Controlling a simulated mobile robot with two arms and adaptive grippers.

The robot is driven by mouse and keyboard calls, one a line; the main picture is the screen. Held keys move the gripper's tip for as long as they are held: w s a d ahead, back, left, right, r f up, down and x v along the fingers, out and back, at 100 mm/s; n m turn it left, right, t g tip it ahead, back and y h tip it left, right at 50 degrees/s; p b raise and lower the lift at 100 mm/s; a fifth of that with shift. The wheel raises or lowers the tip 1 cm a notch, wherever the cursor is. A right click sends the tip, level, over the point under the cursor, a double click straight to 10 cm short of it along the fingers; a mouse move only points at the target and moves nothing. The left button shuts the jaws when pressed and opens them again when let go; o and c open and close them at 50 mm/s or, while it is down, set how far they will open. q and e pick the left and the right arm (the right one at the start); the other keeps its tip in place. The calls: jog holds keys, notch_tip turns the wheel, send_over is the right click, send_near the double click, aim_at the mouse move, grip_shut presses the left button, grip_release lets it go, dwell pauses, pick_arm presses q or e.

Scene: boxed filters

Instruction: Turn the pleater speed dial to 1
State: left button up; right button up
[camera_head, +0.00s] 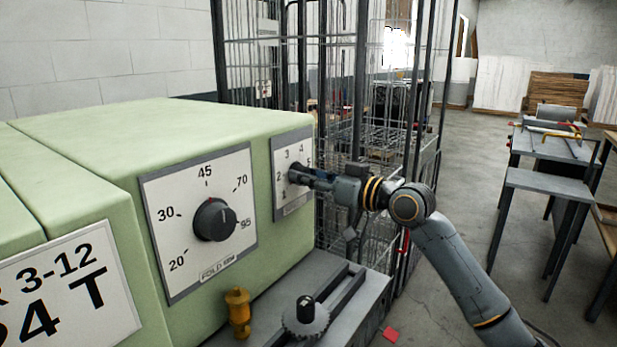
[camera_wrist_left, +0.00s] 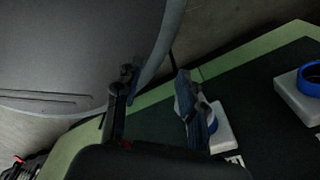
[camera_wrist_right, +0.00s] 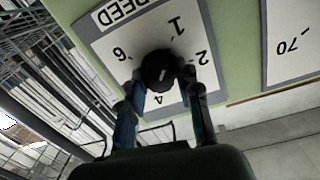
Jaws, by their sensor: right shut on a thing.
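The speed dial is a small black knob (camera_wrist_right: 158,70) on a white plate (camera_wrist_right: 110,45) marked SPEED, with 1, 2, 4 and 6 readable in the right wrist view. In the head view this plate (camera_head: 278,148) is on the green machine's front, and the knob is mostly hidden by my gripper. My right gripper (camera_head: 297,176) is at the knob, its fingers on either side of it, shut on it.
A yellow fitting (camera_head: 238,312) and a dark toothed knob (camera_head: 305,318) stand below. A wire cage (camera_head: 340,80) is behind my right arm. Blue-ringed parts (camera_wrist_left: 308,80) lie near my left gripper.

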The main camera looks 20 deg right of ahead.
jog(key=o, duration=1.1)
jog(key=shift+o, duration=0.2)
jog(key=v, duration=1.2)
jog(key=shift+f, duration=0.1)
